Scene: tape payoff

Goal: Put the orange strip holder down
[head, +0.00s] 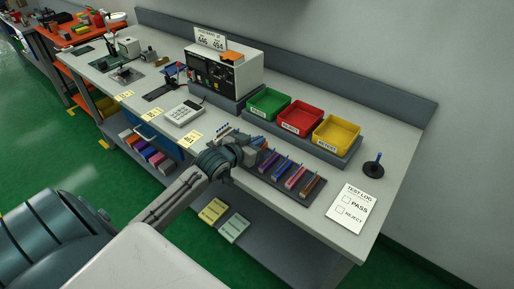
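My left arm reaches over the bench's front edge, and its gripper (256,149) is beside the left end of a dark rack (284,182). Small orange and blue bits show at the gripper's fingers; I cannot tell whether they are held or lie behind it. The rack carries several strip holders in a row, among them a blue one (269,162), a pink one (296,178) and an orange-brown one (313,187) at the right end. The finger gap is too small to make out. My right gripper is not in view.
Green (266,103), red (299,119) and yellow (336,134) bins stand behind the rack. A test log sheet (354,204) and a black spindle (373,166) are at the right.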

